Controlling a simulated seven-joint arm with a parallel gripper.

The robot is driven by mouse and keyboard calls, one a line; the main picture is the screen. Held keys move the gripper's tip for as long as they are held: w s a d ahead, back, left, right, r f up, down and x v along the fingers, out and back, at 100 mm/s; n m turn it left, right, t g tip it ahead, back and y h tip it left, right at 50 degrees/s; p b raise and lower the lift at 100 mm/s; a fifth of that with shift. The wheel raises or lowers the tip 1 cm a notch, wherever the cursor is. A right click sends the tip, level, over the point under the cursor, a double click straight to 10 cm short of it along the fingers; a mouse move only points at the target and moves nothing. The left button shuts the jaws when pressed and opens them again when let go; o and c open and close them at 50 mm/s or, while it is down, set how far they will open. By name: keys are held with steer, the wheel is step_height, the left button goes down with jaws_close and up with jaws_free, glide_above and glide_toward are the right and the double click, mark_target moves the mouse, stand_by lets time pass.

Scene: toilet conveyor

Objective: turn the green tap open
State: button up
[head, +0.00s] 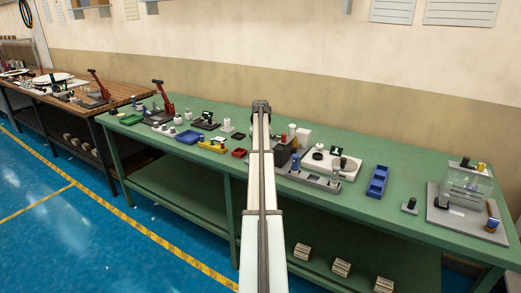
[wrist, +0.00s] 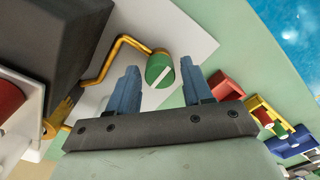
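The green tap (wrist: 160,68) is a green round knob with a white stripe across its face, on a bent brass pipe (wrist: 122,42) over a white plate. In the wrist view my gripper (wrist: 165,71) has its two blue-grey fingers apart, one on each side of the knob in the picture. Nothing shows held between them, and I cannot tell how far the fingertips are from the knob. In the head view my own arm covers this part of the green bench (head: 350,190), and I cannot make out the tap there.
A dark block (wrist: 60,40) and a red cylinder (wrist: 8,100) stand left of the tap in the wrist view. A red bin (wrist: 227,84) and a yellow tray (wrist: 266,115) lie right. A clear-walled fixture (head: 466,190) stands at the bench's right end.

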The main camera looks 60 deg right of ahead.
steer(key=shift+o, duration=0.6)
step_height(320, 180, up, 14)
steer(key=shift+f, duration=0.15)
stand_by(0.6)
